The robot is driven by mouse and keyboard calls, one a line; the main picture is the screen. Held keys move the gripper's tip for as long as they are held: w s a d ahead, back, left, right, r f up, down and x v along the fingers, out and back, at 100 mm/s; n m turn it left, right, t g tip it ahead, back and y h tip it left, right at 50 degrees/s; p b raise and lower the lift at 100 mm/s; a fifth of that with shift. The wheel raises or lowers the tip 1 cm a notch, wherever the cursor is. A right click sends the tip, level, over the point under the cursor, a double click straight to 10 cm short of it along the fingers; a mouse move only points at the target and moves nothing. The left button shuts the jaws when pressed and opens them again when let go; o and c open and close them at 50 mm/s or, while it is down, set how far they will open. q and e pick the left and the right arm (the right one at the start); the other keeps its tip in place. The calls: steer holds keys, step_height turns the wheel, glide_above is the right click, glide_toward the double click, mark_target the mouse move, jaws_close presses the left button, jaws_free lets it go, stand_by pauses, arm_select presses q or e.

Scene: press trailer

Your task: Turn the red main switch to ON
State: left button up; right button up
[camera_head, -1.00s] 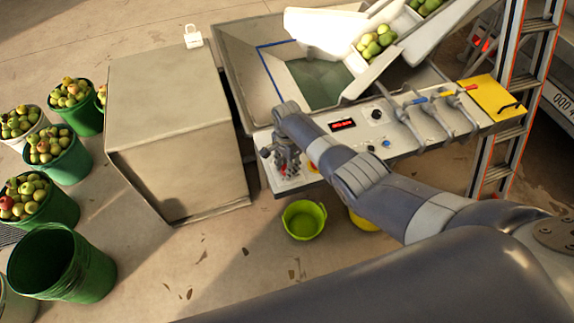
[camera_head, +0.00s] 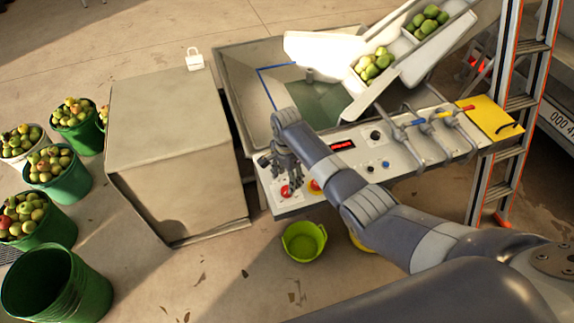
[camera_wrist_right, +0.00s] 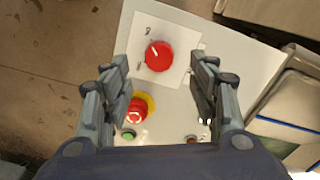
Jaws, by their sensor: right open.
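The red main switch (camera_wrist_right: 159,55) is a round red knob with a short white mark, on a white square plate. Small labels beside it are too small to read. In the head view the red switch (camera_head: 286,191) shows just below my right gripper (camera_head: 284,176). In the right wrist view my right gripper (camera_wrist_right: 163,66) is open, with one finger on either side of the knob and nothing between them. Whether the fingertips touch the panel I cannot tell. My left gripper is not in view.
A red mushroom button (camera_wrist_right: 136,110) on a yellow base and a green button (camera_wrist_right: 128,134) are near the left finger. The control panel (camera_head: 400,165) also carries valve levers. A grey box (camera_head: 170,140) stands left; a green bowl (camera_head: 303,241) is below the panel.

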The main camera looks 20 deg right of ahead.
step_height(320, 180, up, 6)
steer(key=shift+r, duration=0.2)
stand_by(0.5)
